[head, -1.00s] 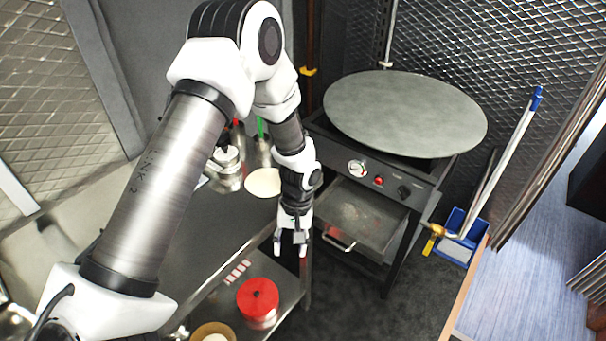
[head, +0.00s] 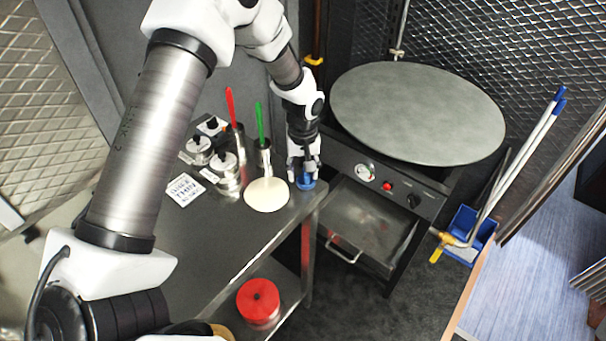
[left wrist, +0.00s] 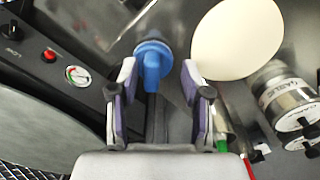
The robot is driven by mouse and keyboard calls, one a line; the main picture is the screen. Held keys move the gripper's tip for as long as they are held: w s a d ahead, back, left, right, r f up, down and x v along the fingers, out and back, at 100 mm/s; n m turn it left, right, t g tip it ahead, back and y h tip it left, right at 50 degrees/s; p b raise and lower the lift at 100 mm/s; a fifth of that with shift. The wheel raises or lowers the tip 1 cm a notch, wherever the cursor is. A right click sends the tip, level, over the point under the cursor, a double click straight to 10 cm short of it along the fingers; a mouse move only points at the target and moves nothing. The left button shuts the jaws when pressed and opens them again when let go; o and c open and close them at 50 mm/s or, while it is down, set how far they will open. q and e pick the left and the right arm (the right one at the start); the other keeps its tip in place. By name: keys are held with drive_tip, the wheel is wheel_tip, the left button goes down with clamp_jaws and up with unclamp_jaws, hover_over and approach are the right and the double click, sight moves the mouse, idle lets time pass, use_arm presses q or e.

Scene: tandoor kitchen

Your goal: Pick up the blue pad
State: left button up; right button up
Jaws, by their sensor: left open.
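The blue pad (head: 306,183) is on the steel counter, near its right end, beside the griddle stand. In the left wrist view the blue pad (left wrist: 153,62) has a round base and an upright blue handle, and it shows between my fingers. My left gripper (head: 304,170) is open, just above and around the pad's handle in the head view. In the left wrist view my left gripper (left wrist: 160,80) has one finger on each side of the handle, with visible gaps. Whether the fingers touch it is not clear. My right gripper is not in view.
A pale flatbread disc (head: 267,194) lies close left of the pad. Steel canisters (head: 225,172) and holders with red and green utensils (head: 260,125) stand behind it. The round griddle (head: 418,112) is to the right. A red-lidded container (head: 258,300) sits on the lower shelf.

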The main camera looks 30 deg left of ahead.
use_arm(q)
drive_tip(key=shift+w+d+f, duration=0.15)
drive_tip(key=shift+w+f, duration=0.7)
drive_tip(key=shift+f, duration=0.25)
drive_tip(key=shift+s+r, duration=0.2)
drive_tip(key=c, duration=0.3)
drive_tip(key=shift+s+r, duration=0.1)
drive_tip(key=shift+s, duration=0.1)
clamp_jaws()
drive_tip(key=shift+w, duration=0.1)
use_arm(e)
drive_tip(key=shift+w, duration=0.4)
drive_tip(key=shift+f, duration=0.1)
